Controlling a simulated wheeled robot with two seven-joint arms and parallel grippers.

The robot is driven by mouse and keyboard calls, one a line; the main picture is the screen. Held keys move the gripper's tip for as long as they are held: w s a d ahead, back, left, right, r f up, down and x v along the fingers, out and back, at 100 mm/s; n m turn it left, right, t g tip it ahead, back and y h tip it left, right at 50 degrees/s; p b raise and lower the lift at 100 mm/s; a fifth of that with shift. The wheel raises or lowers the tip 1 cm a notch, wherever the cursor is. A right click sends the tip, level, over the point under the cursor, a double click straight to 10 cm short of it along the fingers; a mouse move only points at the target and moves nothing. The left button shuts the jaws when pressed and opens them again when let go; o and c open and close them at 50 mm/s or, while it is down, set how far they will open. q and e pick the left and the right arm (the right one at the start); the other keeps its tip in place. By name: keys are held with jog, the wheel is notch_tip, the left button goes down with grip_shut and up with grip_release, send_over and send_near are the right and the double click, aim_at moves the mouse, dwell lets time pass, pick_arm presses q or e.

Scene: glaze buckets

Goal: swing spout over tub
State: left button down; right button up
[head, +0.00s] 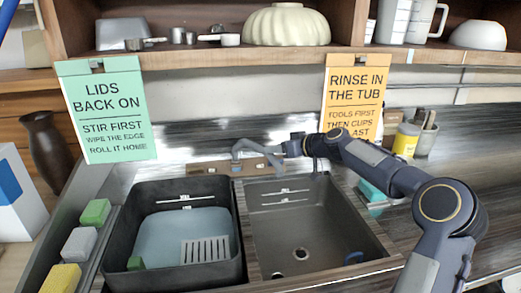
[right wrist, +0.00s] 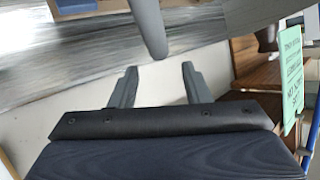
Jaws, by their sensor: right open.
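The grey spout (head: 247,145) rises at the back of the sink, near the divider between the dark tub (head: 118,225) on the left and the bare grey basin (head: 330,225) on the right. My right gripper (head: 276,154) is at the spout from the right side; gripper and spout overlap there and are hard to separate. In the right wrist view, the rounded end of a grey rod, likely the spout (right wrist: 149,25), lies just beyond the open fingertips (right wrist: 158,75), centred between them. The fingers hold nothing. My left gripper is out of view.
The tub holds pale blue water and a white rack (head: 205,250). Green, grey and yellow blocks (head: 80,243) line the left ledge. A yellow jar (head: 405,140) stands at the back right. Two signs hang from the shelf (head: 210,58) above.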

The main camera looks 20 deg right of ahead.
jog(key=p+x, duration=0.1)
jog(key=x, duration=0.4)
jog(key=shift+w+f, duration=0.15)
grip_shut()
